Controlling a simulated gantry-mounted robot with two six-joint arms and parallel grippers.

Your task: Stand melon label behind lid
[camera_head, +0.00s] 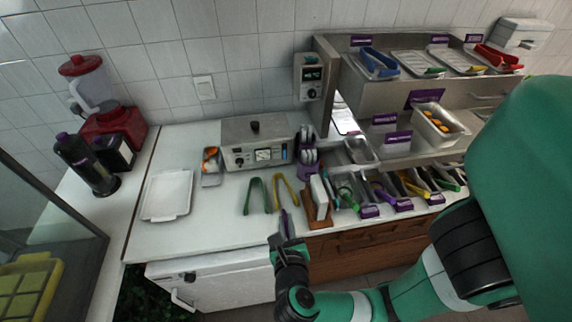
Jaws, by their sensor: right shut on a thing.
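My right gripper (286,236) is over the front edge of the white counter, its arm coming in from the right. It is shut on a small purple piece (284,222), which looks like a label; its writing is too small to read. The piece is held upright, left of a wooden holder (319,222) with a white upright slab (318,195). A flat white tray or lid (168,194) lies on the left of the counter; I cannot tell whether it is the lid. Other purple labels stand on the right-hand shelves (398,138). My left gripper is not in view.
Green tongs (257,194) and yellow tongs (286,189) lie just behind the gripper. A metal appliance (254,143) stands at the back. Colored tongs and bins crowd the right. The counter (215,222) is clear at the front left.

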